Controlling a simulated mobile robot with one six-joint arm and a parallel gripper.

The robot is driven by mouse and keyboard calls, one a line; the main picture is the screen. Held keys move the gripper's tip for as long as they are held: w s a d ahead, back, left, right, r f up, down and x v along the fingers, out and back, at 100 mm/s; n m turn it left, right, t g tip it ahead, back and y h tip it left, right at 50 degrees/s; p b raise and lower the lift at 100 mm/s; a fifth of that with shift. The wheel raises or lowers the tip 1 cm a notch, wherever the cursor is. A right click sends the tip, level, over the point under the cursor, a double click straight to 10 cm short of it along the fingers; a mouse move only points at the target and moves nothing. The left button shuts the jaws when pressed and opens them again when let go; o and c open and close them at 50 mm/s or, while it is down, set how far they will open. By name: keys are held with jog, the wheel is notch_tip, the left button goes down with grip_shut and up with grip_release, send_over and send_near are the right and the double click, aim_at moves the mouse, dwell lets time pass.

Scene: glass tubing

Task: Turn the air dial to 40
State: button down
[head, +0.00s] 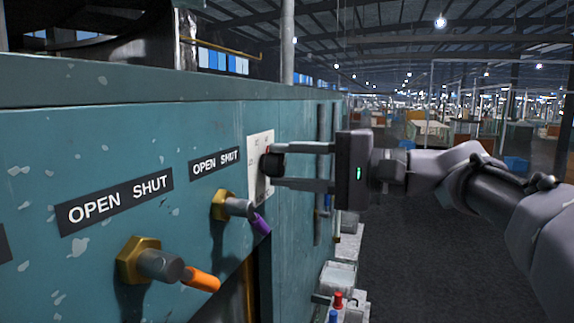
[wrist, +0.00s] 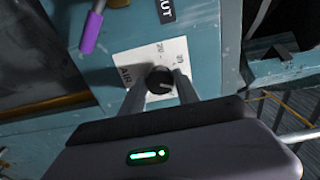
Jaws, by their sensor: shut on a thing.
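The air dial is a black round knob (head: 272,164) on a white scale plate (head: 259,184) on the teal panel (head: 110,125). My gripper (head: 276,165) reaches in from the right, its two fingers shut on the knob. In the wrist view the knob (wrist: 159,80) sits between the fingertips (wrist: 160,84), and the plate (wrist: 128,62) shows the word AIR and a few numbers. A pale mark shows on the knob's face, but I cannot tell which number it points to.
A valve with a purple lever (head: 260,222) sits just left of the dial; the lever also shows in the wrist view (wrist: 91,33). A valve with an orange lever (head: 201,279) is further left. OPEN SHUT labels (head: 116,202) are above them. Open floor (head: 425,240) lies right of the panel.

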jog(key=shift+r, duration=0.1)
jog(key=c, duration=0.9)
grip_release()
jog(key=b+v, duration=0.3)
jog(key=v, duration=1.4)
jog(key=shift+d+b, duration=0.25)
jog(key=shift+b, duration=0.1)
